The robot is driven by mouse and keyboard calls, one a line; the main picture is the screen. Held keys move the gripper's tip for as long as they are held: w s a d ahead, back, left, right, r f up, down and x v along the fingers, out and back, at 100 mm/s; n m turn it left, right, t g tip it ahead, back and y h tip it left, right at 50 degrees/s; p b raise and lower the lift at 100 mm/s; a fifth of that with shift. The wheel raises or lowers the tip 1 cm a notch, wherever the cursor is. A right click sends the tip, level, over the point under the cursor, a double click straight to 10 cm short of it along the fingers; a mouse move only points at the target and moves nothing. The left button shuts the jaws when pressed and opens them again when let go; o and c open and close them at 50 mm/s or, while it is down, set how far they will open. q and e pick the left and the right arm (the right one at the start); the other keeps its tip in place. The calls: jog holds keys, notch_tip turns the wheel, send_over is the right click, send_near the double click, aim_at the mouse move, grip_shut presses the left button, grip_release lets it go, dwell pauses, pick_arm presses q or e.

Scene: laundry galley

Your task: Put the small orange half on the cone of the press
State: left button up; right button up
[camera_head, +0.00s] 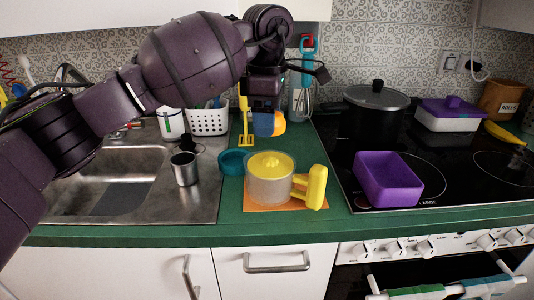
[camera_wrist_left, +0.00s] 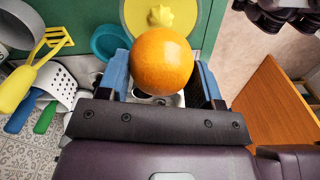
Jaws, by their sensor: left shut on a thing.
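The press (camera_head: 270,188) stands on the counter, with a yellow cone (camera_head: 270,164) pointing up in its bowl and a yellow handle at right. My left gripper (camera_head: 264,122) is behind and above the press, pointing down. It is shut on the small orange half (camera_wrist_left: 162,62), whose rounded orange side shows between the blue fingers in the left wrist view. In the head view the orange half (camera_head: 279,125) is partly hidden by a finger. The cone (camera_wrist_left: 150,17) also shows in the left wrist view, apart from the orange half.
A teal bowl (camera_head: 232,162) sits left of the press, and a metal cup (camera_head: 185,168) further left by the sink. A purple tub (camera_head: 388,180) is to the right on the hob. A white utensil basket (camera_head: 208,120) and a whisk stand behind.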

aim_at(267, 159)
pick_arm(q)
notch_tip(267, 159, down, 4)
jog(key=shift+r, duration=0.15)
notch_tip(267, 159, down, 4)
jog(key=shift+f+b, duration=0.2)
jog(key=shift+b, duration=0.3)
jog(key=shift+r, duration=0.15)
jog(key=o, duration=0.9)
jog(key=shift+f, duration=0.2)
jog(key=shift+o, duration=0.2)
